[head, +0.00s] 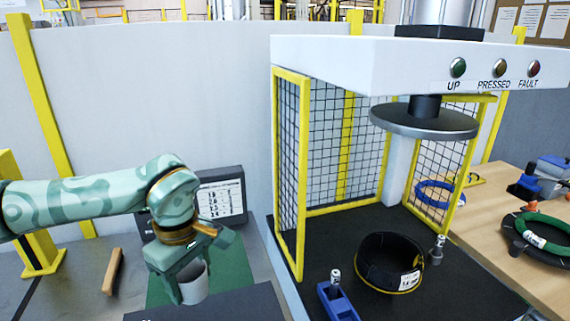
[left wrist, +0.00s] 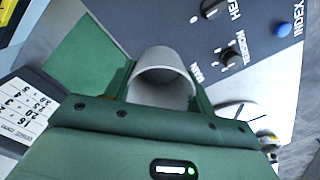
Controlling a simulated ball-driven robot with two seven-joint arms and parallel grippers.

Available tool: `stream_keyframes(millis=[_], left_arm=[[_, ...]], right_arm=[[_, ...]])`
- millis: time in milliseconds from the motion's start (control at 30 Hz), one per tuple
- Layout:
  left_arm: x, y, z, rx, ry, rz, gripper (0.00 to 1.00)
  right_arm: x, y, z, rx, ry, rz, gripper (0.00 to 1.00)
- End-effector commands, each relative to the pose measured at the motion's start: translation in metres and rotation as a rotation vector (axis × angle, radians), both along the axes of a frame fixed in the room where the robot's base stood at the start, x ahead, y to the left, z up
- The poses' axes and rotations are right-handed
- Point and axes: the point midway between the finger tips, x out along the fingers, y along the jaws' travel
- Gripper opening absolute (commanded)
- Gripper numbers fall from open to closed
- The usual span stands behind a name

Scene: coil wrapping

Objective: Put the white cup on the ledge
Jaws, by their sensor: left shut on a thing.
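The white cup (head: 194,284) is held between the fingers of my left gripper (head: 192,280) in the head view. In the left wrist view the cup (left wrist: 162,82) sits between the two green fingers, its open rim showing. The cup is over or just behind a dark flat surface (head: 235,305) at the bottom of the head view; I cannot tell whether it touches anything. I cannot tell for sure which surface is the ledge. My right gripper is not in view.
A press (head: 400,65) with mesh guards stands right of the gripper, a black coil (head: 390,262) on its bed. A display (head: 222,196) stands behind the gripper. A wooden table (head: 500,240) with a green coil is at right. The left wrist view shows a knob panel (left wrist: 250,40).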

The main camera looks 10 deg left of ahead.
Motion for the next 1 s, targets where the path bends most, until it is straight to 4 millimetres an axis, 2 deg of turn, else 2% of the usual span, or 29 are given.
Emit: stream_keyframes(millis=[167, 400, 533, 600, 700, 1000], left_arm=[[-0.008, -0.004, 0.000, 0.000, 0.006, -0.295, 0.29], [-0.037, -0.014, 0.005, -0.003, 0.010, -0.881, 0.29], [-0.052, -0.017, 0.008, -0.004, 0.009, -1.104, 0.29], [-0.060, -0.018, 0.010, -0.003, 0.007, -1.178, 0.29], [-0.065, -0.018, 0.012, 0.000, 0.001, -1.198, 0.29], [-0.064, -0.017, 0.012, 0.000, -0.001, -1.191, 0.29]], right_arm=[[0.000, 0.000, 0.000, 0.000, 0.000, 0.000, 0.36], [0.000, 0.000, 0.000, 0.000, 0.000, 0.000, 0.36], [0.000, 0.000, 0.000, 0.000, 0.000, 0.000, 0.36], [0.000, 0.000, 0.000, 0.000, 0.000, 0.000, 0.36], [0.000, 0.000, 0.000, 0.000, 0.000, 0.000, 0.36], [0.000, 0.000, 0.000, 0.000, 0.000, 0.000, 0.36]])
